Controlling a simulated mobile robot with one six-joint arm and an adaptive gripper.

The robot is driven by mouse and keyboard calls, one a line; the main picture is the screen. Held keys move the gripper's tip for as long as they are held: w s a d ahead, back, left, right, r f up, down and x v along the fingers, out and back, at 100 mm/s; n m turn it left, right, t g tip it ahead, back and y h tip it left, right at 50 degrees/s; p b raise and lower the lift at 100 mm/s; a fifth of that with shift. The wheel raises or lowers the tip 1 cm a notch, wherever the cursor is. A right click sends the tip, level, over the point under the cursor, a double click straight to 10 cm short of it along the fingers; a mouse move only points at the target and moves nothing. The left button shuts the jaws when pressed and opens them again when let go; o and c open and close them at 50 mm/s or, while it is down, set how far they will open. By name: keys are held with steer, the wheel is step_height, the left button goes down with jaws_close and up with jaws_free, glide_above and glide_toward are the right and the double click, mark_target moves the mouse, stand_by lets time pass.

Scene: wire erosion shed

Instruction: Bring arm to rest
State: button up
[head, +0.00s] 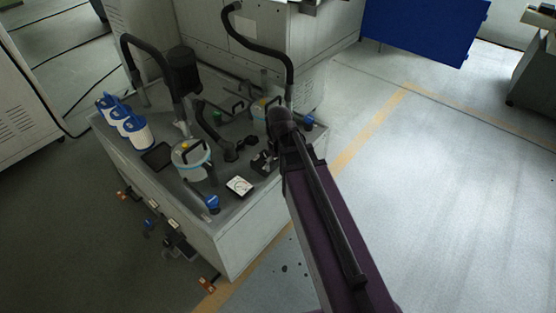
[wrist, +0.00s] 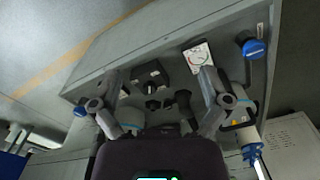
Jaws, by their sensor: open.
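My gripper (wrist: 163,74) is open and empty in the wrist view, its two grey fingers spread apart above the grey bench top. In that view a black block with a knob (wrist: 150,76) shows between the fingers, and a white-faced gauge (wrist: 198,56) lies just beyond the right finger. I cannot tell how high the fingers are above them. In the head view my dark arm (head: 325,215) reaches from the lower right to the bench's right side. The gripper's fingers cannot be made out there.
The bench (head: 225,240) carries blue-and-white bottles (head: 138,132), a lidded canister (head: 191,160), black hoses (head: 262,50), a dark tablet (head: 157,156) and the gauge (head: 240,186). A machine cabinet (head: 325,50) stands behind. Open floor (head: 450,190) lies to the right.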

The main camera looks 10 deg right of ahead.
stand_by(0.3)
steer(key=s+m, duration=0.1)
steer(key=s, duration=0.2)
steer(key=s+m, duration=0.1)
steer(key=s, duration=0.2)
steer(key=shift+w, duration=0.1)
stand_by(1.1)
